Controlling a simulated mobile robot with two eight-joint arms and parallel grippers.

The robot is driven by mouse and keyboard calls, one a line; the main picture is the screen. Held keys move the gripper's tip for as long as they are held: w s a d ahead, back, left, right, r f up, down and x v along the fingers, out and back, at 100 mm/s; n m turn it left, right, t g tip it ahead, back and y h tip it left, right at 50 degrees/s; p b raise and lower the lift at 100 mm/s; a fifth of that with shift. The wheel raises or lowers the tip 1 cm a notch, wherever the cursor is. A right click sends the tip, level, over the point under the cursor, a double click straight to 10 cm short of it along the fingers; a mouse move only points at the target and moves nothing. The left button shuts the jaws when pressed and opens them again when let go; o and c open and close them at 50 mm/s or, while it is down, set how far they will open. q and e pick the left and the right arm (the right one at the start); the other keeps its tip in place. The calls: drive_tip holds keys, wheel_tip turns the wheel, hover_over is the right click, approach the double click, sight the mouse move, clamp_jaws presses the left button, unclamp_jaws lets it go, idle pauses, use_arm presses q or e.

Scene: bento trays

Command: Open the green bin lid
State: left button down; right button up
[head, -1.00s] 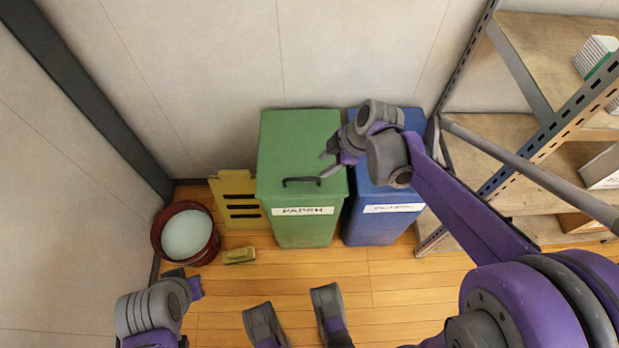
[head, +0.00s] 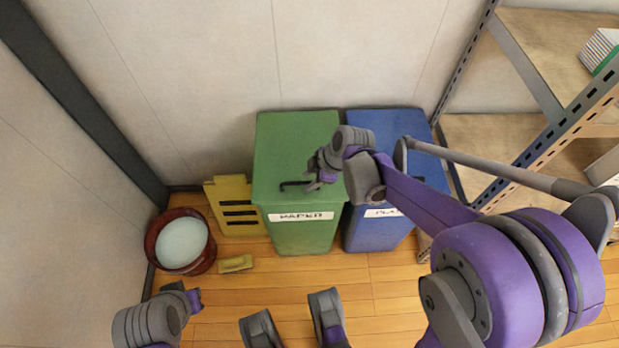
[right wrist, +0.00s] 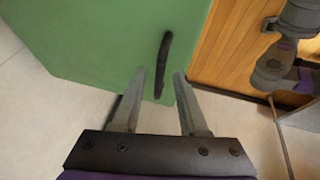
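The green bin (head: 300,225) stands against the back wall with a white label on its front. Its green lid (head: 297,140) is closed, with a dark handle (head: 292,184) near the front edge. My right gripper (head: 313,180) is at the right end of the handle. In the right wrist view my right gripper (right wrist: 159,75) is open, and the handle (right wrist: 163,62) lies ahead, with its near end at the opening between the fingertips. I cannot tell whether they touch. My left gripper (head: 194,299) is low at the left, away from the bin; its fingers are too small to judge.
A blue bin (head: 375,230) stands right of the green one, partly behind my right arm. A yellow folded sign (head: 235,190), a red bucket (head: 160,258) and a yellow sponge-like block (head: 236,263) are at the left. A metal shelf (head: 540,80) stands at the right.

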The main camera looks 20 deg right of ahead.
clamp_jaws()
idle(1.2)
